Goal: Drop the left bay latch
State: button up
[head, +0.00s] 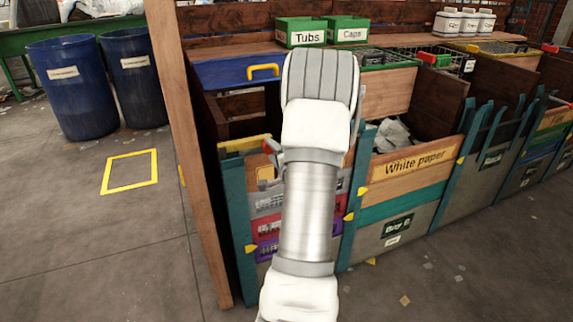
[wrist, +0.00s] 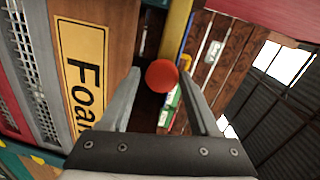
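The left bay's latch shows as a round red knob (wrist: 161,76) in the wrist view. The knob lies between my gripper's (wrist: 159,72) two grey fingertips. The fingers are spread, with a gap on the left of the knob; the right finger is close to it, and I cannot tell whether they touch. In the head view my white arm covers most of the left bay and hides most of my gripper. A small red bit of the latch (head: 268,147) shows left of the arm. The latch's lever behind the knob is hard to make out.
A "Foam" label (wrist: 82,70) is on the wooden board beside the fingers. A yellow bar (wrist: 178,28) runs behind the knob. The "White paper" bay (head: 414,163) stands to the right. A wooden post (head: 185,150) stands left. Blue barrels (head: 71,90) stand on open floor.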

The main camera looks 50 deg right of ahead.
jog(key=p+v, duration=0.1)
jog(key=v, duration=1.1)
